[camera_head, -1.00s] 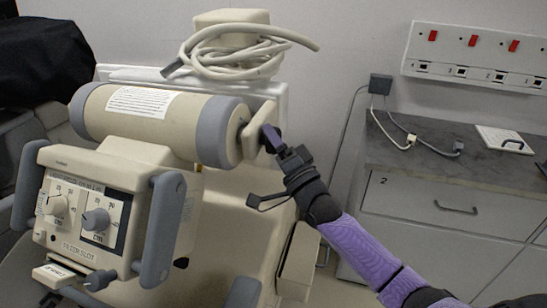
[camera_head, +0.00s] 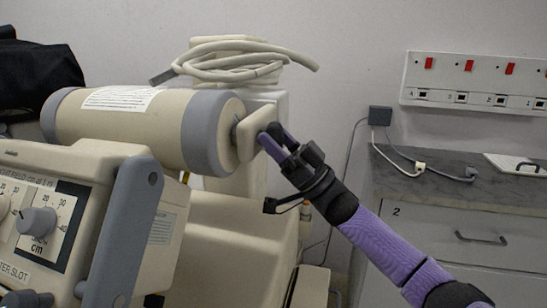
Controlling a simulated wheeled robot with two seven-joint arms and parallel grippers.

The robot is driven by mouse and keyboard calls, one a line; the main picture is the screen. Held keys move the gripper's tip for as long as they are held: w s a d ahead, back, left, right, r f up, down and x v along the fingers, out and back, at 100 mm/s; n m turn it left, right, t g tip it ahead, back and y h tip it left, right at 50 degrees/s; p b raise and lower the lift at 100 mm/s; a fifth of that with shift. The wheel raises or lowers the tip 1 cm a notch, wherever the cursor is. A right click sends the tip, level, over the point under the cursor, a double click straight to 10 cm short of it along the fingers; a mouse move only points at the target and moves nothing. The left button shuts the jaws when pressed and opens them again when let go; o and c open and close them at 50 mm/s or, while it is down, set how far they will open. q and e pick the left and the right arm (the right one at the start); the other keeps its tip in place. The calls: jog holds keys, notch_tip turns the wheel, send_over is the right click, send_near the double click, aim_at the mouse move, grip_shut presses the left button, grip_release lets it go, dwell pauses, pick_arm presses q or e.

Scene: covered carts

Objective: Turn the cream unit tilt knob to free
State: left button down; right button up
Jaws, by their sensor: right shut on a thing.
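The cream unit (camera_head: 70,160) fills the left, with a cream tube housing (camera_head: 150,125) on top that ends in a grey collar (camera_head: 212,130) and a cream end piece (camera_head: 252,128). My right gripper (camera_head: 270,145) is at this end piece, its purple fingers pointing up and left against its right side. It is shut on the tilt knob, which is mostly hidden by the fingers, so its setting cannot be read. My left gripper is not in view.
Grey dials (camera_head: 36,222) and a grey handle bar (camera_head: 125,230) are on the unit's front. A coiled cable (camera_head: 235,60) lies on top behind the housing. A grey-topped cabinet (camera_head: 425,190) stands at the right, below a wall socket panel (camera_head: 475,82).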

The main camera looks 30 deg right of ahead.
jog(key=n+g+y, duration=0.1)
jog(key=n, duration=0.1)
jog(key=n+g+y+b, duration=0.1)
jog(key=n+g, duration=0.1)
jog(key=shift+f+y, duration=0.15)
jog(key=shift+y, duration=0.25)
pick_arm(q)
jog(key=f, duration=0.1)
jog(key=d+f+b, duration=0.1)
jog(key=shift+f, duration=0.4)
pick_arm(e)
jog(key=shift+n+g+y, duration=0.5)
jog(key=shift+n+g, duration=0.4)
jog(key=shift+n, duration=0.3)
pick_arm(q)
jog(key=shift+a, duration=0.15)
pick_arm(e)
jog(key=shift+n+g, duration=0.3)
jog(key=shift+g, duration=0.1)
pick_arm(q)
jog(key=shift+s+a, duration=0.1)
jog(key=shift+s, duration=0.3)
pick_arm(e)
jog(key=o, duration=1.1)
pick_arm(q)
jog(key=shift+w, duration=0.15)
